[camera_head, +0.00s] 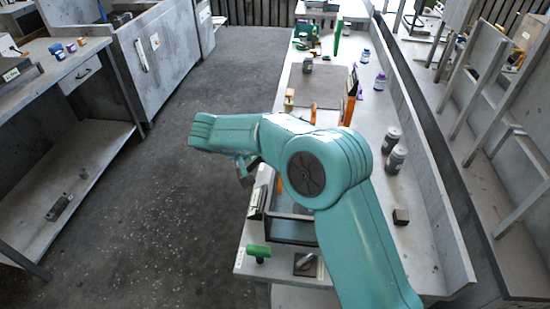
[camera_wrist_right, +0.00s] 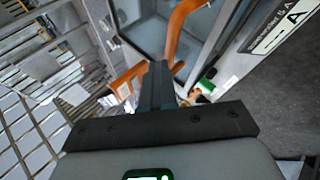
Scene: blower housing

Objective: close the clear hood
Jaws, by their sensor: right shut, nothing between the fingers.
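A pale, see-through panel that looks like the clear hood (camera_wrist_right: 145,32) shows at the top of the right wrist view. A curved orange bar (camera_wrist_right: 176,30) runs along its right side. My right gripper (camera_wrist_right: 157,72) is shut and empty, its dark fingers pointing toward the orange bar; I cannot tell whether they touch it. In the head view the right gripper (camera_head: 246,172) hangs below the end of my teal arm, left of the bench edge. That arm hides most of the housing, leaving a dark-framed part (camera_head: 290,231) visible below it. My left gripper is not in view.
Jars (camera_head: 396,158) and a small dark block (camera_head: 401,217) stand on the right of the bench (camera_head: 425,250). A green-knobbed part (camera_head: 258,252) is at its near left corner. A grey mat (camera_head: 318,88) lies farther back. The floor to the left is clear.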

